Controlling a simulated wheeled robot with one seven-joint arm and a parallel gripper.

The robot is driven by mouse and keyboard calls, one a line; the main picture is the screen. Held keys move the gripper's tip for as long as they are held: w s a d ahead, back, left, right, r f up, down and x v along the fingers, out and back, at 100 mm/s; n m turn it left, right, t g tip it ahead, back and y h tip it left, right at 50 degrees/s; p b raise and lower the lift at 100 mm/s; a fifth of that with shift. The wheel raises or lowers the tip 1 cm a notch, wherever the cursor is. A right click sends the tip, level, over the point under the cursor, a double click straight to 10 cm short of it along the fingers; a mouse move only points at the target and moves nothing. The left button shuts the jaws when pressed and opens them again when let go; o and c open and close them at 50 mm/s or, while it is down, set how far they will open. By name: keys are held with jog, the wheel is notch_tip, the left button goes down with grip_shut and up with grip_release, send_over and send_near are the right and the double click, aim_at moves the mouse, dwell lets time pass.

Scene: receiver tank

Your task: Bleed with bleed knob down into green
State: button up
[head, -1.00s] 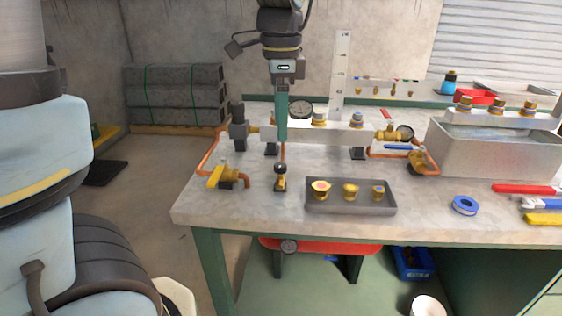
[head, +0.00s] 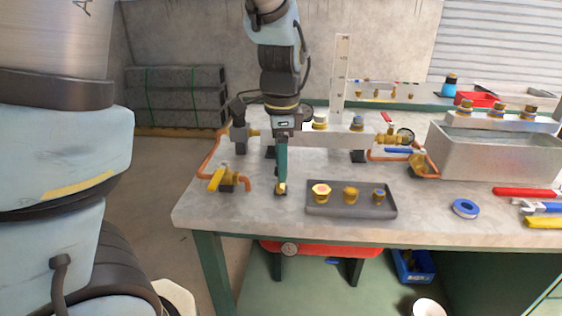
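The black knob on top of the valve is hidden behind the fingers. I cannot tell whether they touch it. A round gauge (head: 307,113) behind my wrist is mostly covered. Neither dial's needle nor any green band can be read.
A grey tray (head: 332,211) with three brass fittings lies right of the gripper. A yellow-handled valve (head: 217,179) with copper pipe is close on the left. The manifold (head: 340,133) stands behind. A metal water tank (head: 490,152) and blue tape roll (head: 466,208) are farther right.

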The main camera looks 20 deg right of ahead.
grip_shut()
jog(key=shift+n, duration=0.3)
dwell(0.3)
jog(key=shift+r+n+p, duration=0.15)
jog(key=shift+n+p, duration=0.7)
jog(key=shift+n, duration=0.05)
jog(key=n+p, duration=0.2)
jog(key=n, duration=0.2)
jog(key=shift+p, duration=0.35)
jog(key=n+p, duration=0.2)
jog(key=n, duration=0.3)
jog(key=shift+d+n+p, duration=0.1)
jog(key=shift+n+p, duration=0.3)
jog(key=shift+o, duration=0.8)
grip_release()
